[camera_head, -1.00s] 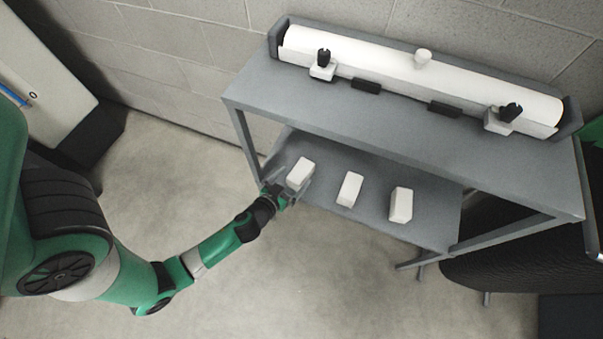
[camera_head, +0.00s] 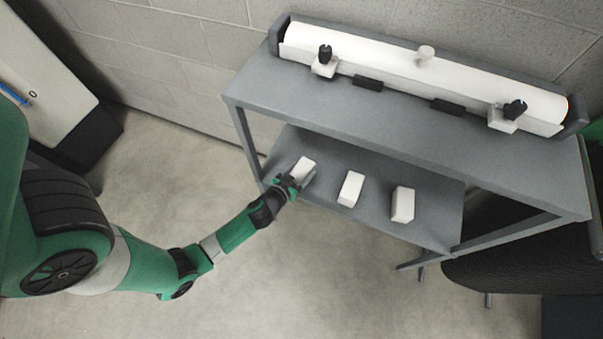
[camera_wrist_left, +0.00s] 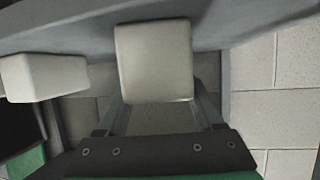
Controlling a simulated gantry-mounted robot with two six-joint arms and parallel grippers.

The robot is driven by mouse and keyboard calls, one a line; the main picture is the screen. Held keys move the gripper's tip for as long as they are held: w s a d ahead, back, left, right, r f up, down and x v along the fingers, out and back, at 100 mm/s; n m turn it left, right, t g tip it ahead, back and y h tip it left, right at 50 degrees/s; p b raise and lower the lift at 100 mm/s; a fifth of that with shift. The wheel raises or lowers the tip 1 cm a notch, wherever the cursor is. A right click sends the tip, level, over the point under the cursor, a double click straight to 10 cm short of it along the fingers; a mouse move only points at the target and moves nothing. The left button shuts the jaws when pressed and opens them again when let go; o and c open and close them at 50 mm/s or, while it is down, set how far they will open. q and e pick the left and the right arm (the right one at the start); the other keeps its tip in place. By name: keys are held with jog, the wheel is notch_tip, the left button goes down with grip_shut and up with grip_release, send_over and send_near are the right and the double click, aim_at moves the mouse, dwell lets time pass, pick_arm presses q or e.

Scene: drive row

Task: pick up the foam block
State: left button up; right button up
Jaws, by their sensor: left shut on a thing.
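Three white blocks sit in a row at the grey lower shelf (camera_head: 425,227) in the head view. My left gripper (camera_head: 297,179) reaches in from the left and is shut on the leftmost one, the foam block (camera_head: 304,167). The hand hides the near end of this block. In the left wrist view the foam block (camera_wrist_left: 155,62) is held between the two fingers of the left gripper (camera_wrist_left: 158,112). I cannot tell whether it is clear of the shelf. My right gripper is out of view.
The middle white block (camera_head: 350,188) and the right white block (camera_head: 402,204) stand apart on the shelf. The grey upper shelf (camera_head: 400,130) overhangs behind, carrying a long white roll (camera_head: 420,75) and clamps. A table leg (camera_head: 246,145) is close to the hand.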

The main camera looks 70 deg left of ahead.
aim_at(301, 170)
pick_arm(q)
jog(key=c, duration=0.4)
jog(key=shift+r+p, duration=0.45)
jog(key=shift+r, duration=0.05)
notch_tip(301, 170, up, 3)
jog(key=shift+f+p, duration=0.2)
jog(key=shift+p, duration=0.9)
jog(key=shift+w+d+r+p, duration=0.4)
jog(key=shift+d+r+p, duration=0.5)
jog(key=shift+d+r, duration=1.05)
jog(key=shift+w+d+r+p, duration=0.35)
jog(key=shift+d+r+p, duration=0.75)
jog(key=shift+d, duration=1.55)
jog(key=shift+w+d+r+p, duration=0.4)
jog(key=shift+d+r+p, duration=0.35)
jog(key=shift+d+r, duration=1.25)
